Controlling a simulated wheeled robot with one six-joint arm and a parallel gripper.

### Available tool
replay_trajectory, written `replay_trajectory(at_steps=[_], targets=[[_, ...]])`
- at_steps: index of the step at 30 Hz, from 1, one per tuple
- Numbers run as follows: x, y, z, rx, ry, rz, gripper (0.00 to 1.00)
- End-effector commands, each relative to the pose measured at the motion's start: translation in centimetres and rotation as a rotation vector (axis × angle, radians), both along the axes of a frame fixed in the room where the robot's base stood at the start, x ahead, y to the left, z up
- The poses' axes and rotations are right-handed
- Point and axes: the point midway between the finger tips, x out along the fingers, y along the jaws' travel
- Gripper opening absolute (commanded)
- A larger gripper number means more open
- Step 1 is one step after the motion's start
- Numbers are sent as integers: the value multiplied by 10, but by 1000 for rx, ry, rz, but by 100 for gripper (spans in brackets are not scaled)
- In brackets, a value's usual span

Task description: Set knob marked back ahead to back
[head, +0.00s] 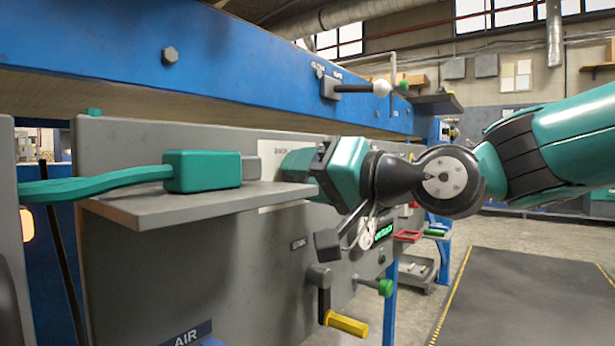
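I cannot tell whether my gripper touches or holds the knob. Its fingertips do not show clearly enough to tell if they are open or shut.
A grey shelf (150,208) juts from the panel at left, bearing a teal block (202,171) with a curved handle. Below my gripper are a yellow-handled crank (345,323) and a green-knobbed lever (385,287). A white-balled lever (381,88) sits on the blue beam above.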

Motion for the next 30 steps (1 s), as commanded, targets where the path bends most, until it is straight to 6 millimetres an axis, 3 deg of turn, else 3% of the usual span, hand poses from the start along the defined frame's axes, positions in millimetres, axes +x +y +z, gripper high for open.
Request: replay_trajectory(at_steps=[1, 4, 17, 30], targets=[[0, 0, 0, 0, 0, 0, 35], [0, 0, 0, 0, 0, 0, 13], [0, 0, -1, -47, -62, 0, 14], [0, -1, -3, -271, -349, -1, 14]])
